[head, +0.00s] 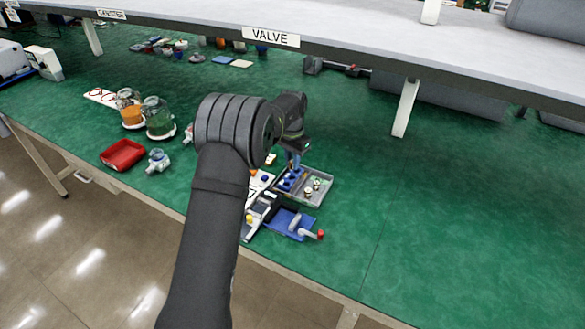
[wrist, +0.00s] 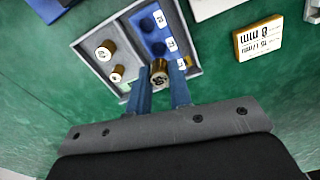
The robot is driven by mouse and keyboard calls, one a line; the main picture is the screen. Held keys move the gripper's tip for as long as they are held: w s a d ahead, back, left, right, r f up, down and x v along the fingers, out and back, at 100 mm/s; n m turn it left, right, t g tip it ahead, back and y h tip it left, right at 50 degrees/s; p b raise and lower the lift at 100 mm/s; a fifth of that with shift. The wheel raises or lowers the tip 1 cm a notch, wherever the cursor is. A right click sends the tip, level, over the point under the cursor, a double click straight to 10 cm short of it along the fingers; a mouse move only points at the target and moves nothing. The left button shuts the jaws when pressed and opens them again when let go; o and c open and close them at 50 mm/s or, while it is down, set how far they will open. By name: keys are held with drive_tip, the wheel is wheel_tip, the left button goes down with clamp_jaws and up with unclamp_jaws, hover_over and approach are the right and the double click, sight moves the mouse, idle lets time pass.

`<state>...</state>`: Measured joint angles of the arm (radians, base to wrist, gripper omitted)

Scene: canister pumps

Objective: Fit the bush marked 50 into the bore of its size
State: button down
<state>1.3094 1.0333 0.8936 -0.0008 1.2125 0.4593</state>
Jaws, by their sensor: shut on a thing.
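My gripper (wrist: 159,82) has blue fingers, shut on a brass-coloured bush (wrist: 159,70) with a dark end; its marking is not readable. The bush is at the near end of a blue block (wrist: 140,20) with round bores and small white labels. I cannot tell whether it is above that end or partly in a bore there. Two more brass bushes, a larger one (wrist: 105,51) and a smaller one (wrist: 117,73), stand in the tray's other compartment. In the head view my gripper (head: 293,160) is over the blue block (head: 288,180), partly hidden by my arm.
The grey tray (head: 327,187) holds the block and bushes. A blue tray (head: 283,222) with a red-ended part (head: 320,234) lies nearer the front edge. A yellow box (wrist: 258,38) lies beside the tray. A shelf (head: 350,42) overhangs the back. The green bench is clear to the right.

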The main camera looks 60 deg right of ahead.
drive_tip(key=shift+f, duration=1.7)
drive_tip(key=shift+f, duration=0.3)
drive_tip(key=shift+f, duration=0.1)
drive_tip(key=c, duration=1.3)
unclamp_jaws()
wheel_tip(320, 180, up, 12)
drive_tip(key=shift+o, duration=0.5)
drive_tip(key=shift+r, duration=0.4)
